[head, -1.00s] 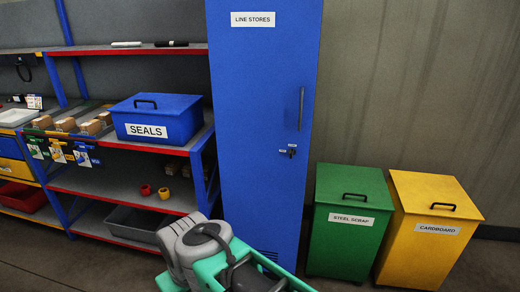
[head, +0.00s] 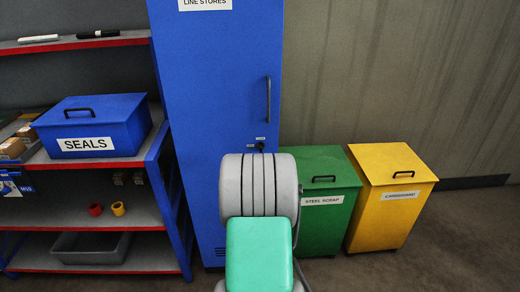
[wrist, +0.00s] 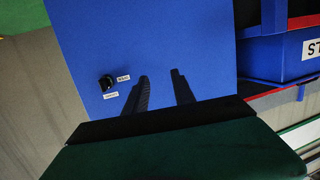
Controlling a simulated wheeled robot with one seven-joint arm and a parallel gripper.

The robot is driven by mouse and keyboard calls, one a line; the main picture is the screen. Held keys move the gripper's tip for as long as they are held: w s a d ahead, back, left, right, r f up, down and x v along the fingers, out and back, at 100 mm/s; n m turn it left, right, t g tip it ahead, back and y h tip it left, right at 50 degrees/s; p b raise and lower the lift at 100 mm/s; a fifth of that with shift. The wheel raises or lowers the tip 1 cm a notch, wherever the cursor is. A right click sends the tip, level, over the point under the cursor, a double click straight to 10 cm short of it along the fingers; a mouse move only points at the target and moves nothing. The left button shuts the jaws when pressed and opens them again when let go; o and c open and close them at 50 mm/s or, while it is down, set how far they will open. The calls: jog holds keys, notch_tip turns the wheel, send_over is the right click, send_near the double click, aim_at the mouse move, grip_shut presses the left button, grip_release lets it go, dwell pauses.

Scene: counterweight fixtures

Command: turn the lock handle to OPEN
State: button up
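The lock handle (head: 261,146) is a small black knob on the blue LINE STORES cabinet door (head: 218,95), below the long door handle (head: 268,99). In the wrist view the lock handle (wrist: 106,82) sits between two small white labels (wrist: 123,77), whose words I cannot read. My gripper (wrist: 160,76) shows two dark fingers apart with nothing between them. It is in front of the blue door, with the lock handle left of the fingers in the wrist view, not between them. In the head view my arm hides the gripper.
A green STEEL SCRAP bin (head: 325,180) and a yellow CARDBOARD bin (head: 392,170) stand right of the cabinet. A shelf rack (head: 130,162) with the blue SEALS box (head: 90,130) stands left of it. Bare floor (head: 440,250) shows at the lower right.

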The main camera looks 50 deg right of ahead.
aim_at(261, 151)
jog(key=s+d+m+h, duration=0.3)
jog(key=s+d+h, duration=0.1)
jog(key=s+d, duration=0.35)
jog(key=shift+g, duration=0.4)
jog(key=p+x, duration=0.2)
jog(key=x, duration=0.6)
jog(key=shift+w+f, duration=0.1)
jog(key=shift+c, duration=0.2)
grip_shut()
